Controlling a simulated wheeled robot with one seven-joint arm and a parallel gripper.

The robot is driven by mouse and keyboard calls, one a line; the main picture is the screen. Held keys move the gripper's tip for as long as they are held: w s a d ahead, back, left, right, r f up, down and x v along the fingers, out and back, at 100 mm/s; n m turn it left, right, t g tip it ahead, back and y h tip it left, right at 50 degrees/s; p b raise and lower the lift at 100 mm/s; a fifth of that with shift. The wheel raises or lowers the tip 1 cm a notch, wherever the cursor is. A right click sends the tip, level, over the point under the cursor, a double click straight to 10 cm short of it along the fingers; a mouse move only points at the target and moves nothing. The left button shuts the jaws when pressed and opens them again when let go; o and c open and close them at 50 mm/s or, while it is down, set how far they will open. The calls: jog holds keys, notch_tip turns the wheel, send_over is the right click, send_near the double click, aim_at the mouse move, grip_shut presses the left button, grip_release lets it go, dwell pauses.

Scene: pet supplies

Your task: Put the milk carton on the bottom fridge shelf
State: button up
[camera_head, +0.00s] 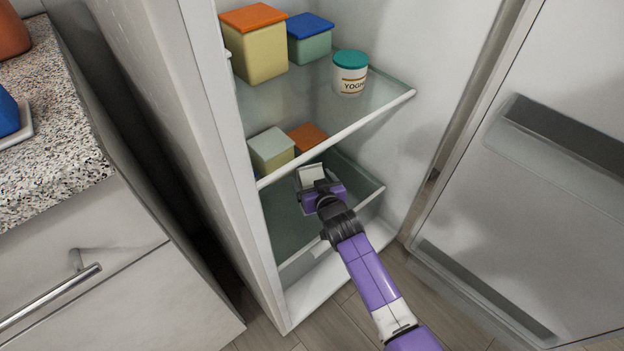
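My gripper (319,190) is inside the open fridge, below the glass shelf and over the fridge's lower space. A small carton with a pale top (312,174), which looks like the milk carton, is at its fingers. The gripper appears shut on it, and my wrist hides much of it. The bottom fridge shelf (283,222) is a dark greenish surface under and around the gripper. I cannot tell whether the carton touches it.
Pale-lidded (270,149) and orange-lidded (308,136) containers stand behind the gripper. The glass shelf (385,99) above holds an orange-lidded box (258,48), a blue-lidded box (310,42) and a yogurt tub (350,74). The fridge door (540,180) stands open at right; a counter (50,120) is left.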

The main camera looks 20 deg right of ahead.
jog(key=shift+r, duration=0.1)
jog(key=shift+s+r+p, duration=0.15)
jog(key=shift+s+p, duration=0.05)
jog(key=shift+p, duration=0.1)
jog(key=p+v, duration=0.4)
jog(key=v, duration=0.7)
jog(key=shift+s, duration=0.3)
